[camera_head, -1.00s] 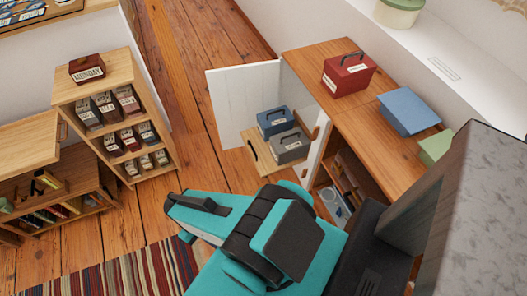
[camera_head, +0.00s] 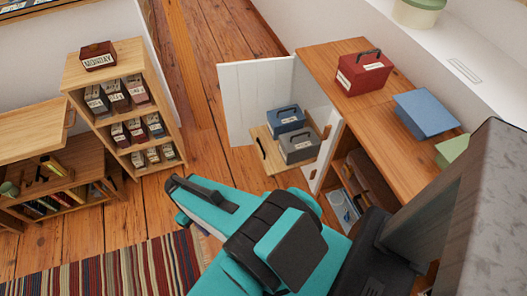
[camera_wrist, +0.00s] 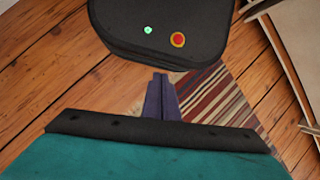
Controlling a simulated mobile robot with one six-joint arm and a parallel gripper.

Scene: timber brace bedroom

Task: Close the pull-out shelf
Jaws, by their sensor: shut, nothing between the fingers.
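The pull-out shelf (camera_head: 262,148) is a light wooden board with a dark hand slot in its front. It sticks out of the wooden cabinet (camera_head: 365,108), past the open white door (camera_head: 238,105). A blue box (camera_head: 287,119) and a grey box (camera_head: 299,146) with handles stand on it. My gripper (camera_wrist: 161,77) shows in the wrist view, its dark fingers together and empty over the floor. The shelf is not in the wrist view. In the head view my arm is in front of the shelf, apart from it; the fingertips cannot be made out there.
A bookcase (camera_head: 118,110) and a low wooden unit (camera_head: 30,130) stand at left. A striped rug (camera_head: 130,275) lies in front. Bare floor (camera_head: 185,165) lies between bookcase and shelf.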

